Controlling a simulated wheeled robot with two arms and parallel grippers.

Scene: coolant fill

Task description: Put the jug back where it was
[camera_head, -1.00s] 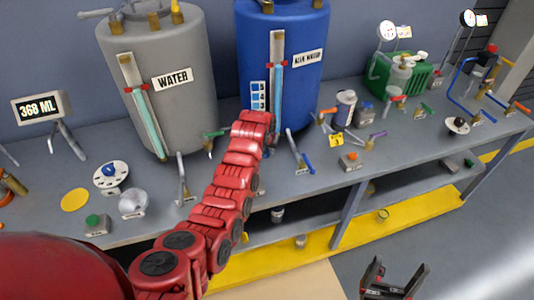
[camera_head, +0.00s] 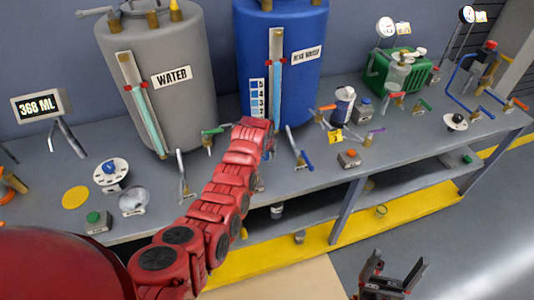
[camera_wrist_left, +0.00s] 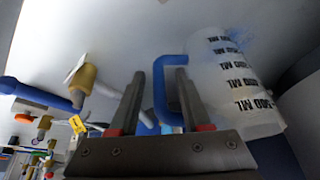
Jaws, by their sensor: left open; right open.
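The jug (camera_wrist_left: 238,85), whitish and translucent with black ML marks, shows tilted in the left wrist view. Its blue handle (camera_wrist_left: 160,95) lies between the fingers of my left gripper (camera_wrist_left: 158,100), which is open around it. I cannot tell whether a finger touches the handle. In the head view my left arm reaches to the bench front of the blue tank and hides this gripper and most or all of the jug. My right gripper (camera_head: 390,272) is open and empty, low in front of the bench.
The grey water tank (camera_head: 160,75) and blue tank (camera_head: 285,70) stand at the back of the bench. A tap with a blue handle (camera_head: 303,158) is right of my left arm. A yellow disc (camera_head: 75,198) lies at the left. A display (camera_head: 40,105) reads 368 ML.

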